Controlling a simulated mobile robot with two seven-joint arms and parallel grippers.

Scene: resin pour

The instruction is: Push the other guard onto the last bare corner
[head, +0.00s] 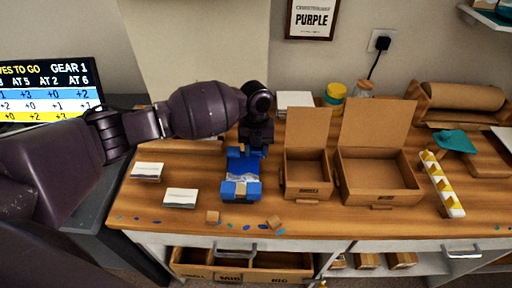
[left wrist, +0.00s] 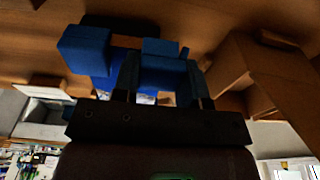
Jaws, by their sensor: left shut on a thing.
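A clear, whitish block (head: 242,178) lies on the wooden table with blue guards at its ends. Two blue guards (head: 228,191) sit at its front corners, with a tan strip showing between them. More blue (head: 235,155) shows at its back end, partly hidden by my left gripper (head: 253,150). In the left wrist view my left gripper (left wrist: 162,88) is shut on a blue guard (left wrist: 162,72), one finger on each side. Another blue guard (left wrist: 85,48) shows to the left of it, apart from the fingers. How fully the held guard covers its corner is hidden. My right gripper is out of view.
Two open cardboard boxes (head: 308,190) stand close to the right. White cards (head: 180,198) lie to the left. A white strip with yellow pieces (head: 452,207) lies at right.

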